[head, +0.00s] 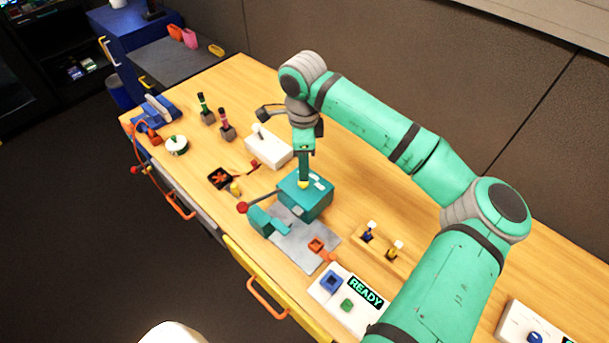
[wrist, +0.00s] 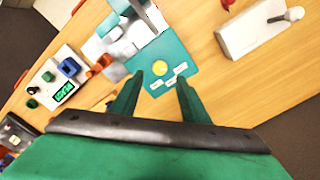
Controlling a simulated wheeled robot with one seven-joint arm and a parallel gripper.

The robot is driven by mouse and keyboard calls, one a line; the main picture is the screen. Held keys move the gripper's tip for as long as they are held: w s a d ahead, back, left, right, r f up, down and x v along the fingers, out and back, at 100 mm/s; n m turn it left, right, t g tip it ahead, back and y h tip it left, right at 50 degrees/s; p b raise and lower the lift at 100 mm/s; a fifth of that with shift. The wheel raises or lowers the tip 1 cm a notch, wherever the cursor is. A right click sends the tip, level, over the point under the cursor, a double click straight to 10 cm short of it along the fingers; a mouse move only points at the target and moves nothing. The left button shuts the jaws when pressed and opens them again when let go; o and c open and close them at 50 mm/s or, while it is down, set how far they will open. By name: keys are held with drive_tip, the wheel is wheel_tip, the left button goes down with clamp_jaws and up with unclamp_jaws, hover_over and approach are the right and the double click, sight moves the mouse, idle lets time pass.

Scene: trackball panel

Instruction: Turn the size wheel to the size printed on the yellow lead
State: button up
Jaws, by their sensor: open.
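A teal press-like box (head: 306,197) stands on a grey plate on the bench. On its top is a round yellow disc (wrist: 159,68), which looks like the size wheel, with small white labels (wrist: 169,78) around one side; their print is too small to read. My gripper (head: 303,173) points down just above the disc. In the wrist view my open fingers (wrist: 157,92) stand apart, with the disc beyond and between their tips; I cannot tell whether they touch it. A yellow-and-white piece (head: 395,249), possibly the yellow lead, stands in a wooden holder; its print is unreadable.
A lever with a red ball (head: 242,207) sticks out from the press. A blue-and-white piece (head: 369,231) stands in the holder. A white panel with a READY display (head: 365,292) lies in front. A white switch box (head: 269,148) stands behind left.

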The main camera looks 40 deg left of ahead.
sight(303, 184)
wheel_tip(303, 184, down, 6)
drive_tip(key=shift+r, duration=0.1)
idle(0.4)
drive_tip(key=c, duration=1.1)
